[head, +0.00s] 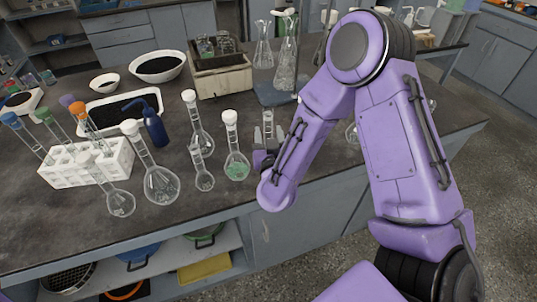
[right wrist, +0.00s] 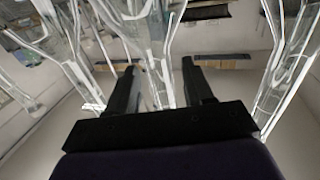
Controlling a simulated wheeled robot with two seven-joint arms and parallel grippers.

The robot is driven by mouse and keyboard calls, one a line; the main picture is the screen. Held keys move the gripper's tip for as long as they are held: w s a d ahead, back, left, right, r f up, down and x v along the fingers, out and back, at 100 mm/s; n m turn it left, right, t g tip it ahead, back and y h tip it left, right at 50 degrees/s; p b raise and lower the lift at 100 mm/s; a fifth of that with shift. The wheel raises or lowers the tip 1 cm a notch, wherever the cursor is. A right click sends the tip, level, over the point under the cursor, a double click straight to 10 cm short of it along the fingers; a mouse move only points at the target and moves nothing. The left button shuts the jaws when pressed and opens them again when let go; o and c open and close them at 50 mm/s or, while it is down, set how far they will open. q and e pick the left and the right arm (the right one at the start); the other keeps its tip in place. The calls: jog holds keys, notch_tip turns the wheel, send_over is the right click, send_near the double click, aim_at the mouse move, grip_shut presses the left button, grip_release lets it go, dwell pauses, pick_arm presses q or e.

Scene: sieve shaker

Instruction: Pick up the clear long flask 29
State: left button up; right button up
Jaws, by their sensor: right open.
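Several clear long-necked flasks with white stoppers stand on the dark bench; I cannot read a number 29 on any. One flask (head: 236,166) with green contents stands just left of my right gripper (head: 264,158). A small clear flask (head: 204,180), a tall one (head: 200,138), a larger one (head: 161,184) and a leaning one (head: 120,203) stand farther left. In the right wrist view my right gripper (right wrist: 160,68) is open, with clear glass (right wrist: 153,40) showing between and beyond its fingers. I cannot tell whether they touch. My left gripper is out of view.
A white rack (head: 85,170) with colored-top tubes stands at left. A blue wash bottle (head: 155,130), a black-filled tray (head: 100,108), bowls (head: 158,67) and a wooden box (head: 220,80) are behind. Tall glassware (head: 286,65) stands near my right arm. The front bench strip is clear.

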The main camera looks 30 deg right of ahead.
jog(key=shift+w+a, duration=0.1)
jog(key=shift+a, duration=0.05)
grip_shut()
jog(key=shift+r, duration=0.1)
